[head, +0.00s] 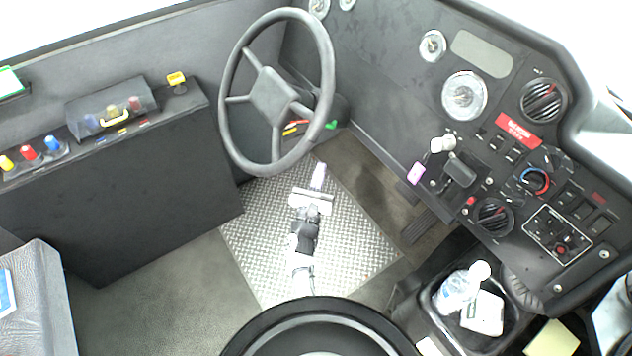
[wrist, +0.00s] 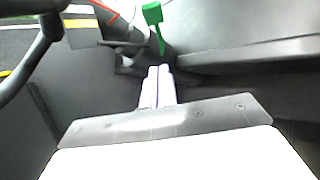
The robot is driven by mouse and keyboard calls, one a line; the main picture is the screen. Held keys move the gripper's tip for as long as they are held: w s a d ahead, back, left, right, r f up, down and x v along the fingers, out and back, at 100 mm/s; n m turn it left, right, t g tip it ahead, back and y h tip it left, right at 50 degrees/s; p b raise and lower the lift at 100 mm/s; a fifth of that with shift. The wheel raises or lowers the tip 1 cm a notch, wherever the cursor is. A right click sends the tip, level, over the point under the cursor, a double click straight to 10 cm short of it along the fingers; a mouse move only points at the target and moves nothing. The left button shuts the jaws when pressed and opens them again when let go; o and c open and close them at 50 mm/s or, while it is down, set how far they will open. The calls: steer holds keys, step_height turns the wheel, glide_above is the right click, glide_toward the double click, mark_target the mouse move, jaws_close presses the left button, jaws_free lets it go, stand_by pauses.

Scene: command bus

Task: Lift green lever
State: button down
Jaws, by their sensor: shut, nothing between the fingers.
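The green lever (wrist: 154,20) shows at the top middle of the wrist view, a green knob on a thin green stem. In the head view its green tip (head: 331,125) shows just right of the steering wheel's lower rim. My gripper (head: 319,166) reaches up over the metal floor plate below the wheel in the head view. In the wrist view my gripper's (wrist: 158,72) two pale fingers are together, with nothing between them. They point toward the lever's base and look apart from it. I cannot tell the exact distance.
The steering wheel (head: 275,95) stands just up and left of my gripper. Orange and yellow parts (head: 293,127) sit behind its rim. The dashboard (head: 510,150) is on the right. A side console (head: 110,190) is on the left. The floor plate (head: 350,245) is clear around my arm.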

steer(key=w+d+r+p, duration=0.1)
steer(key=w+r+p, duration=0.1)
steer(key=w+r, duration=0.2)
steer(key=shift+w+r+p, duration=0.2)
steer(key=shift+r+p, duration=0.2)
steer(key=shift+r, duration=0.1)
steer(key=shift+w+r+g+p, duration=0.25)
steer(key=shift+r+g+p, duration=0.1)
steer(key=shift+r+p, duration=0.55)
steer(key=shift+w+r+g+p, duration=0.2)
steer(key=shift+r+g+p, duration=0.15)
steer(key=shift+r+p, duration=0.5)
steer(key=shift+d, duration=0.1)
steer(key=shift+f, duration=0.1)
